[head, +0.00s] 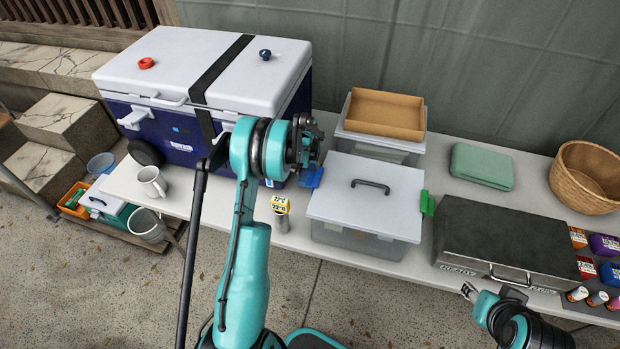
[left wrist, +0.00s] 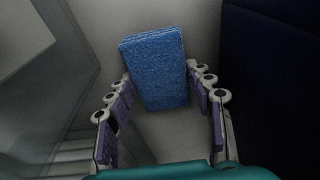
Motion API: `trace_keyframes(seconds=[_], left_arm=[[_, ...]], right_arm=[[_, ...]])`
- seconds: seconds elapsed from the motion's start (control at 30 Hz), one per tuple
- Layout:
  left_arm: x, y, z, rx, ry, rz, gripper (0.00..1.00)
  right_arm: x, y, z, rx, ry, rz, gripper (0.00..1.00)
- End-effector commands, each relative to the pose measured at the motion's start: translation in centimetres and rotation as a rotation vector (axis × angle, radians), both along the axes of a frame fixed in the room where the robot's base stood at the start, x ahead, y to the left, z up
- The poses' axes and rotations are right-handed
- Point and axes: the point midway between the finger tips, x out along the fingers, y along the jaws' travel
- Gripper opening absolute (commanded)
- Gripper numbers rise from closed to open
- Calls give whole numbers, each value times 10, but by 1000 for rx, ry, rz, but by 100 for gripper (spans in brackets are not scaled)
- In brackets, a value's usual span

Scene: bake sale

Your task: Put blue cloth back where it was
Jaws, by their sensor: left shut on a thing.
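The blue cloth (head: 312,178) is a small folded pad. It shows below my left gripper (head: 305,160), in the gap between the blue cooler and the clear lidded box. In the left wrist view the blue cloth (left wrist: 158,70) stands between the two finger rows of my left gripper (left wrist: 160,82), which is shut on it. Whether the cloth's lower edge touches the table is unclear. My right gripper (head: 469,292) is at the table's front edge, by the dark metal box; whether it is open or shut is too small to tell.
The blue cooler (head: 160,140) with a white lid is left of the cloth. The clear box (head: 365,200) with a grey lid is right of it. A yellow-labelled shaker (head: 281,220), a mug (head: 150,181), a folded green cloth (head: 482,166) and a dark metal box (head: 505,240) also stand on the table.

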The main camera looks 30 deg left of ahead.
Motion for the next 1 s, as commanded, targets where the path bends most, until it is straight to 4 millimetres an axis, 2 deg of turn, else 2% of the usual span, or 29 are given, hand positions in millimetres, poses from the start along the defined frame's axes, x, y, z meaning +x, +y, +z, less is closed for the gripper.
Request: trace_keyframes(seconds=[0.03, 0.07, 0.43, 0.47, 0.5, 0.53, 0.87, 1.0], left_arm=[[0, 1, -11, 0, 0, 1, 25], [-1, 2, -13, 0, 0, 1, 25], [-1, 2, -15, 0, 0, 1, 25], [-1, 2, -15, 0, 0, 1, 58], [-1, 2, -14, 0, 0, 1, 68], [-1, 2, -14, 0, 0, 1, 73], [-1, 2, -12, 0, 0, 1, 73], [-2, 2, 3, 0, 0, 1, 73]], right_arm=[[0, 0, -8, 0, 0, 0, 40], [0, 0, -9, 0, 0, 0, 40], [0, 0, -10, 0, 0, 0, 40], [0, 0, -10, 0, 0, 0, 40], [0, 0, -9, 0, 0, 0, 40], [0, 0, -9, 0, 0, 0, 40], [0, 0, -7, 0, 0, 0, 40], [0, 0, 0, 0, 0, 0, 40]])
